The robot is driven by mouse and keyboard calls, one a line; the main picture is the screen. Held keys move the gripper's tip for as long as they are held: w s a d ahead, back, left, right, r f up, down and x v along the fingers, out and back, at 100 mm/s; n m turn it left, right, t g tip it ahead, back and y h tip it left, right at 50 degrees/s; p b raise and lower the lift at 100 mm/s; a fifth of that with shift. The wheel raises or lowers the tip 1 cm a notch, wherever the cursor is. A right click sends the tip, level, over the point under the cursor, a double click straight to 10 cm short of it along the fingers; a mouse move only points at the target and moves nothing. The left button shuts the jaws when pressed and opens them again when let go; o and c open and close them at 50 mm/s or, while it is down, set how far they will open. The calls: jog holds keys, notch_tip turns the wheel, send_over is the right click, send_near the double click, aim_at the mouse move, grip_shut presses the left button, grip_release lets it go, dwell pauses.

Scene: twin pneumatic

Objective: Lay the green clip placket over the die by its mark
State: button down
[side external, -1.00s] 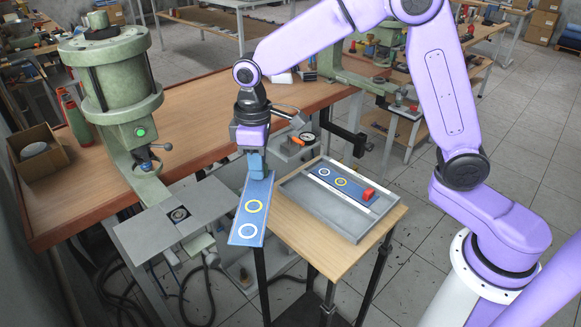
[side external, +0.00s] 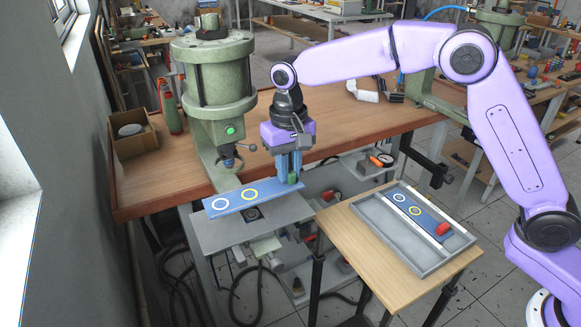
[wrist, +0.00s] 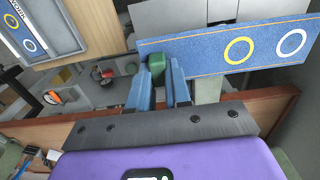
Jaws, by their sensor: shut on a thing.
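My gripper (side external: 289,178) is shut on the green clip (wrist: 155,62) at one end of a blue denim placket (side external: 228,199). The placket carries a yellow ring and a white ring, the white one nearest its free end. It reaches left from my gripper, in front of the green press, and looks raised above the grey plate. The die (side external: 253,213) is a small dark square in that plate, seen just below the placket's near edge. In the wrist view the placket (wrist: 205,50) stretches right from the fingers. How far it is above the die is unclear.
A grey tray (side external: 371,222) on a wooden stand (side external: 345,236) holds a second blue placket (side external: 410,214) with a red clip (side external: 443,229). The green press (side external: 216,95) stands close behind my held placket, its ram (side external: 230,160) overhead. A cardboard box (side external: 135,137) sits on the bench.

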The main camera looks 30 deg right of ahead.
aim_at(289, 184)
jog(key=shift+f, duration=2.2)
jog(key=shift+f, duration=0.3)
dwell(0.3)
jog(key=c, duration=1)
grip_release()
notch_tip(289, 184, up, 17)
jog(key=shift+r, duration=0.2)
jog(key=s+d+f+n, duration=0.4)
jog(key=s+d, duration=0.3)
jog(key=s, duration=0.4)
jog(key=s+d+f+n, duration=0.4)
jog(key=s+d, duration=0.3)
jog(key=s, duration=0.4)
jog(key=s+d+f+n, duration=0.4)
jog(key=s+d, duration=0.3)
jog(key=s, duration=0.5)
jog(key=shift+s+d+n, duration=0.1)
jog(key=shift+n, duration=0.2)
